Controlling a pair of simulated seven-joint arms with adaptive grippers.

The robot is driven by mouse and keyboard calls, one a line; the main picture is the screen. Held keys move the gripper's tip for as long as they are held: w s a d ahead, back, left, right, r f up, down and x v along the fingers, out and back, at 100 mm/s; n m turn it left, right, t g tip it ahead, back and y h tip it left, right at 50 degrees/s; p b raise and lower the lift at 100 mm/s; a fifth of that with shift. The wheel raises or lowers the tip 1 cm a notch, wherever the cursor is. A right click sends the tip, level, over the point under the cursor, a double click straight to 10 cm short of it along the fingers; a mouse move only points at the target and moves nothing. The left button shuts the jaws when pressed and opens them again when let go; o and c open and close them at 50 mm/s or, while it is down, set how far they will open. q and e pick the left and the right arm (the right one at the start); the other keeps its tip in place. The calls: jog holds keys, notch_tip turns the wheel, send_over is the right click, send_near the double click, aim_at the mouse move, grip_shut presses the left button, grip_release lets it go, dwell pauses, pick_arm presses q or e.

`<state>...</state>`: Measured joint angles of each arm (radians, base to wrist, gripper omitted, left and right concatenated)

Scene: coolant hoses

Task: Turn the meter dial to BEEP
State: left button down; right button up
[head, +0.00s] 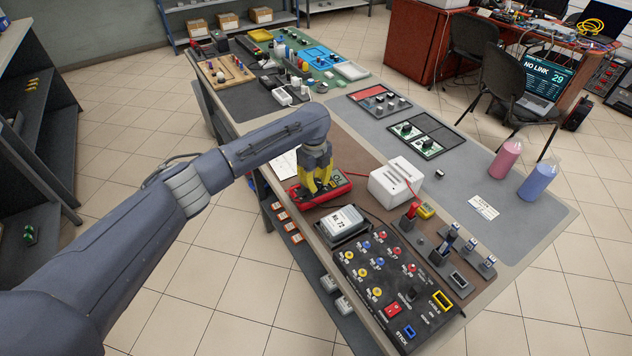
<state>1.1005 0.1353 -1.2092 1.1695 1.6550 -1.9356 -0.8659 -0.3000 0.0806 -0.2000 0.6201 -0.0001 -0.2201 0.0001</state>
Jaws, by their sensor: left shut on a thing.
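The red meter (338,189) lies on the brown mat near the bench's left edge, with a dark screen showing green marks at its far right. My left gripper (318,190), with yellow fingers, points down onto the meter from above and is shut on its dial. The dial itself is hidden under the fingers, so its setting cannot be read. My right gripper is not in view.
A white box (396,182) stands right of the meter. A grey-white block labelled No. 72 (345,222) sits in front. A black panel (385,285) with coloured knobs lies nearer.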

pick_arm(q)
jog(key=shift+w+m, duration=0.1)
jog(key=shift+m, duration=0.6)
jog(key=c, duration=1)
grip_release()
jog(key=shift+r, duration=0.1)
jog(key=r, duration=1.1)
jog(key=shift+s+a+r, duration=0.2)
jog(key=shift+a+r, duration=0.05)
jog(key=shift+r, duration=0.15)
jog(key=shift+f, duration=0.1)
